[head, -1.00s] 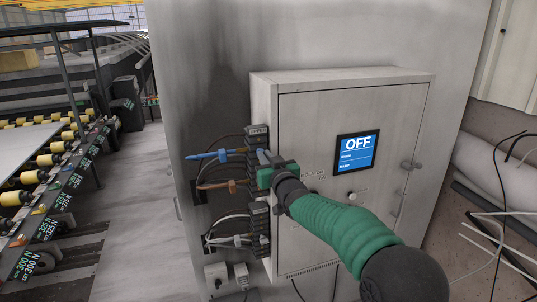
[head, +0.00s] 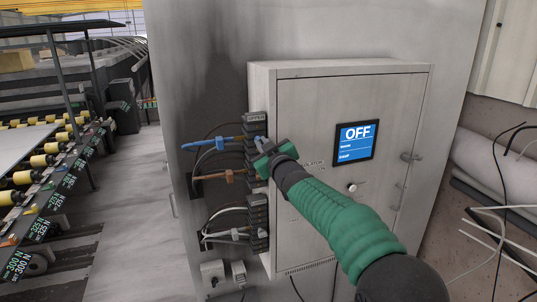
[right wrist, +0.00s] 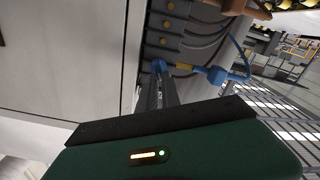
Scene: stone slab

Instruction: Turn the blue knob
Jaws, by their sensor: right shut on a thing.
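My right gripper (head: 262,148) reaches in from the lower right to the upper dark terminal block (head: 255,124) on the left side of the grey cabinet. In the right wrist view its narrow fingers (right wrist: 158,88) are shut on a small blue knob (right wrist: 158,66) at the block's face. The gripper hides most of that knob in the head view. A blue cable connector (head: 222,142) sticks out left of the block; it also shows in the right wrist view (right wrist: 217,74). My left gripper is not in view.
The cabinet door (head: 320,190) carries a screen (head: 356,142) reading OFF, and a small pale button (head: 352,187). Brown connectors (head: 228,176) and a lower terminal block (head: 258,222) sit near the gripper. Loose cables hang at the right. A roller conveyor (head: 50,175) stands at left.

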